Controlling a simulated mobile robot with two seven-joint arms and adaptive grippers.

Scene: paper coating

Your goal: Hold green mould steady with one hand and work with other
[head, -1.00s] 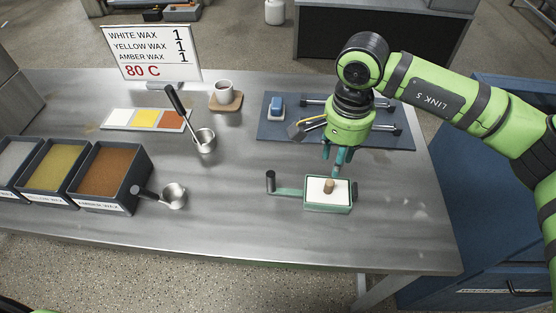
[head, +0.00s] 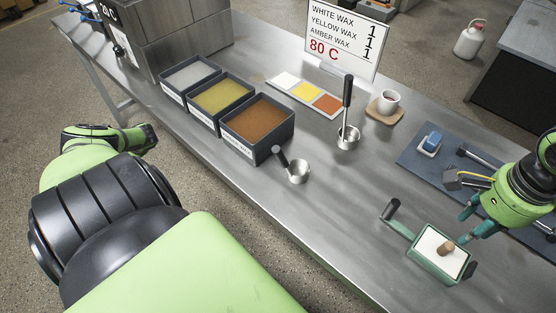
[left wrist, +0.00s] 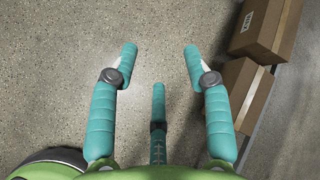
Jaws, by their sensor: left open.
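The green mould (head: 413,262) sits on the steel table at the lower right of the head view. It is a shallow tray with a white fill, a brown cork-like knob (head: 446,248) on top, and a dark-ended handle (head: 391,209) reaching to the left. My right gripper (head: 475,218) points down at the mould's far side; whether its teal fingers touch or grip it is unclear. My left gripper (left wrist: 161,50) shows in the left wrist view, open and empty, with bare floor beyond its fingers.
Grey, yellow and amber wax bins (head: 258,160) stand along the table's left.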

